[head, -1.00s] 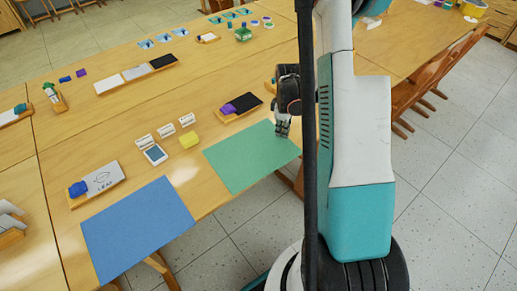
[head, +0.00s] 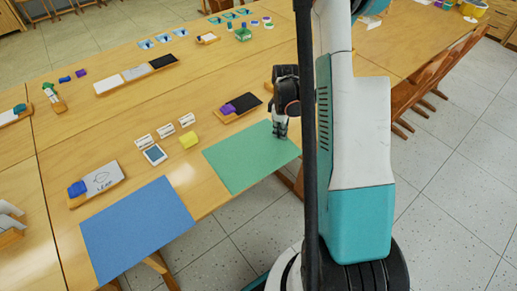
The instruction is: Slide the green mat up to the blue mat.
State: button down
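The green mat (head: 245,160) lies flat on the wooden table near its front edge. The blue mat (head: 138,228) lies flat to its left and nearer the camera, with a strip of bare table between the two. My gripper (head: 281,134) points down at the upper right part of the green mat, its fingertips at or just above the surface. The fingers look close together, but they are small and I cannot tell whether they are shut or touch the mat. My arm hides part of the view to the right.
A yellow block (head: 189,140), a small framed card (head: 155,154) and several white cards stand behind the gap between the mats. A tray with a purple thing and a black pad (head: 240,107) lies behind the green mat. A tray with a blue thing (head: 95,184) lies behind the blue mat.

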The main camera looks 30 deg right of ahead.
aim_at(258, 149)
jog(key=shift+s+a+b, duration=0.1)
jog(key=shift+a+b, duration=1.35)
jog(key=shift+a, duration=3.55)
dwell(3.0)
